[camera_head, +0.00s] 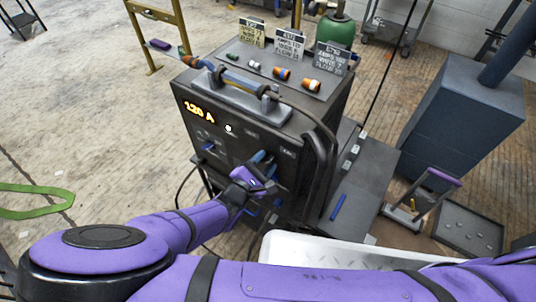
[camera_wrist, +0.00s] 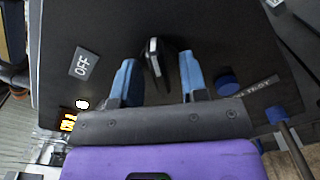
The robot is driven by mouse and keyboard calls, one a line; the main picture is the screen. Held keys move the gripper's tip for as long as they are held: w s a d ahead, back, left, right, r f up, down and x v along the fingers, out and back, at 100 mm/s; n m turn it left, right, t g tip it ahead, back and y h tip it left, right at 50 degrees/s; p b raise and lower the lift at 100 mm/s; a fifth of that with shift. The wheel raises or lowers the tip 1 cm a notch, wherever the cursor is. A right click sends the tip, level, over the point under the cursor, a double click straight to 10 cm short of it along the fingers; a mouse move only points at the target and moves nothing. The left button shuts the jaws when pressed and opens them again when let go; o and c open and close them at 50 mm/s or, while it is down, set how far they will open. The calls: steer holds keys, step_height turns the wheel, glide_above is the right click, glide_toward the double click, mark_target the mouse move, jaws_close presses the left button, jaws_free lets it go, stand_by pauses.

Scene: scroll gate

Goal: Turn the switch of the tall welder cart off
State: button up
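The tall welder cart (camera_head: 245,140) is a dark box with a lit orange "120 A" display (camera_head: 199,111) and a white lamp (camera_head: 229,129) on its front panel. My gripper (camera_head: 263,166) is at the right part of that panel and hides the switch in the head view. In the wrist view the switch (camera_wrist: 155,62) is a dark lever with a pale edge. It stands between the two blue fingers of my gripper (camera_wrist: 158,80), with a visible gap on each side.
A blue-grey cabinet (camera_head: 465,115) stands right. A white surface (camera_head: 320,251) lies below the cart.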

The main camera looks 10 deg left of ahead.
steer(key=shift+w, duration=0.1)
jaws_close()
steer(key=shift+n, duration=0.3)
steer(key=n, duration=0.3)
steer(key=shift+n, duration=0.3)
steer(key=n, duration=0.3)
steer(key=shift+n, duration=0.3)
steer(key=n, duration=0.4)
steer(key=shift+n, duration=1.9)
